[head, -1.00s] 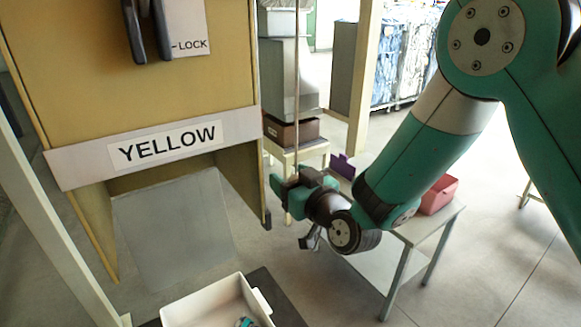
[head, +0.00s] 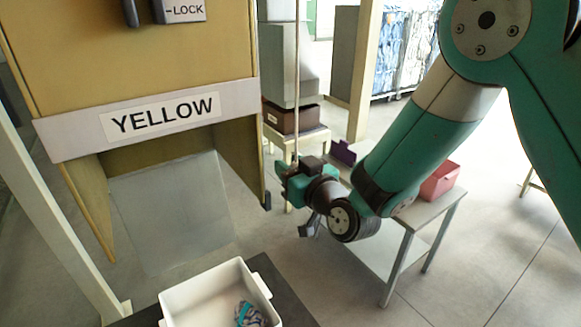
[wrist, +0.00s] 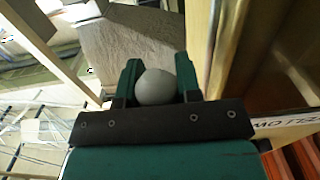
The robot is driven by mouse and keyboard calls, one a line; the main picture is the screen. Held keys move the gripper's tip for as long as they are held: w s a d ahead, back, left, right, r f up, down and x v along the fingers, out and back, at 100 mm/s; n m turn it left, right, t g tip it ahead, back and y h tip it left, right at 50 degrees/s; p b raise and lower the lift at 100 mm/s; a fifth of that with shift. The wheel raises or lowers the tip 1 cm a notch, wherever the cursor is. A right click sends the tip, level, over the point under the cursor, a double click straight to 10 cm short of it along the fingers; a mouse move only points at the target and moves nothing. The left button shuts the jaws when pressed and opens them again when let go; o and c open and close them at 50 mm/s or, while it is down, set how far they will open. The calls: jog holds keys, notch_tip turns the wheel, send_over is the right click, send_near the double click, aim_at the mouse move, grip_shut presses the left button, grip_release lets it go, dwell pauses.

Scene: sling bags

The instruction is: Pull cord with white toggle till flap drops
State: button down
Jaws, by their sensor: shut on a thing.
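The cord (head: 297,85) hangs nearly straight down just right of the yellow cabinet. My gripper (head: 287,174) is at its lower end, beside the cabinet's lower right corner. In the wrist view, my gripper (wrist: 158,80) has both green fingers closed around the round, pale toggle (wrist: 155,87). The toggle is hidden by the gripper in the head view. A grey panel (head: 170,210), perhaps the flap, slopes in the opening under the YELLOW label (head: 165,114). I cannot tell whether it is hinged or has dropped.
A white bin (head: 175,305) with a blue patterned item (head: 247,314) inside stands below the cabinet. A small table (head: 425,215) with a red box (head: 440,180) is right of my gripper. A brown box (head: 291,115) on a stool stands behind the cord.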

notch_tip(320, 180, down, 4)
jog(key=b, duration=0.3)
jog(key=c, duration=0.8)
grip_release()
